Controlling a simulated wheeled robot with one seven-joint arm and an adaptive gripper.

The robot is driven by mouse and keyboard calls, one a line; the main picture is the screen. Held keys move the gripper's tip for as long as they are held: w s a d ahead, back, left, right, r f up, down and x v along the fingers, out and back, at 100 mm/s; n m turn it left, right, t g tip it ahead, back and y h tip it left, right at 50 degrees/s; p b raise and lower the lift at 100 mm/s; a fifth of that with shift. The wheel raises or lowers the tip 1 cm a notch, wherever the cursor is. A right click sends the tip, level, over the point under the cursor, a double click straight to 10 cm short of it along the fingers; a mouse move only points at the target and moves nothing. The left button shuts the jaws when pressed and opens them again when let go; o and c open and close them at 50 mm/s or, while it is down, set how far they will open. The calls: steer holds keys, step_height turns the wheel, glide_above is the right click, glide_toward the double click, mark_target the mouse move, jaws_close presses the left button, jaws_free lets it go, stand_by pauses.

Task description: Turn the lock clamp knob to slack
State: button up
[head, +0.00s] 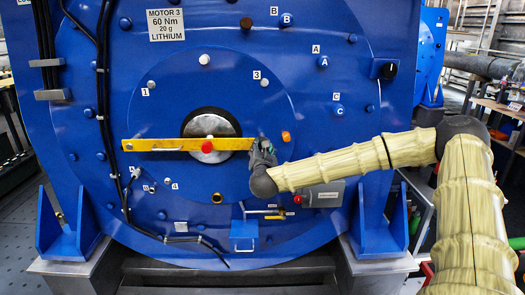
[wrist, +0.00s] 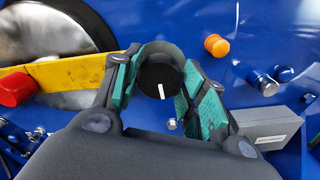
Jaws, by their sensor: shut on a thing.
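The lock clamp knob (wrist: 160,78) appears to be the round black knob with a white line mark, in the middle of the wrist view. Its mark points almost straight down in that picture. My gripper (wrist: 161,84) has its teal-padded fingers on either side of the knob and is shut on it. In the head view my gripper (head: 262,152) is at the right end of a yellow bar (head: 165,145) and hides the knob there. The bar lies level across the blue motor face, and it also shows in the wrist view (wrist: 80,70), running behind the left finger.
A red knob (head: 207,146) sits mid-bar. An orange knob (head: 286,136) is just right of my gripper, with a grey box (head: 320,194) below it. Black cables (head: 104,100) run down the motor's left side. A blue bracket (head: 243,236) is below the bar.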

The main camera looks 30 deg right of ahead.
steer(key=shift+f+n, duration=0.1)
steer(key=shift+n, duration=0.2)
steer(key=shift+f+n+p, duration=0.2)
steer(key=shift+n+p, duration=2.65)
steer(key=shift+n, duration=14.35)
steer(key=shift+s+f, duration=0.1)
steer(key=o, duration=1)
steer(key=shift+o, duration=0.2)
